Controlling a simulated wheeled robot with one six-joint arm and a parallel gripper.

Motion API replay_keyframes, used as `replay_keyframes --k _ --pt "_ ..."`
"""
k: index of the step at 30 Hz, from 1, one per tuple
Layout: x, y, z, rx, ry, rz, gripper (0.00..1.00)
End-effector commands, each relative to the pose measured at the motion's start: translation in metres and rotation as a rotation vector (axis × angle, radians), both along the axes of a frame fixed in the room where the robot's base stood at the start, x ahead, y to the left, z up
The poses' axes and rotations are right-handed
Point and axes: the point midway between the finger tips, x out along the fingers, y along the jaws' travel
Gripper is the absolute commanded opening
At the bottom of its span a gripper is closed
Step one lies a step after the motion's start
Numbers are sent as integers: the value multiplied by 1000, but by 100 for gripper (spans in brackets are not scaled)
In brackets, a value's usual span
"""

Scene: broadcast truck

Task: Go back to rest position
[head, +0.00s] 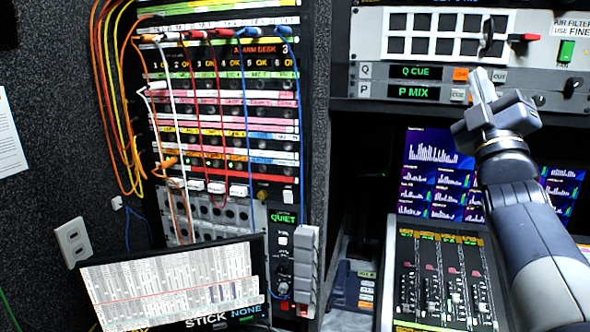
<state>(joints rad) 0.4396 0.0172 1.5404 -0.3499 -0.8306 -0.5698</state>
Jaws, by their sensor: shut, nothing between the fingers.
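My gripper (485,86) is at the upper right of the head view, at the end of my raised grey arm. Its fingers point up and are shut with nothing between them. It shows in front of the rack panel with the "Q CUE" and "P MIX" displays (415,82). I cannot tell from this one view how far it is from the panel.
A patch rack (225,125) with coloured cables stands at left centre. A laptop-like screen (175,285) is at the lower left. A fader console (440,270) sits at the lower right, below a monitor with purple graphs (432,150). A wall outlet (73,242) is at the left.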

Motion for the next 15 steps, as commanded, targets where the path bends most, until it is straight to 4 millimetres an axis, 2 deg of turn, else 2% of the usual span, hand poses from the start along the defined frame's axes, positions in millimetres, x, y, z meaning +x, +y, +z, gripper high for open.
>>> replay_keyframes --k 6,15 --pt "-11 3 0 0 -1 0 0" --pt "-12 3 0 1 0 0 0"
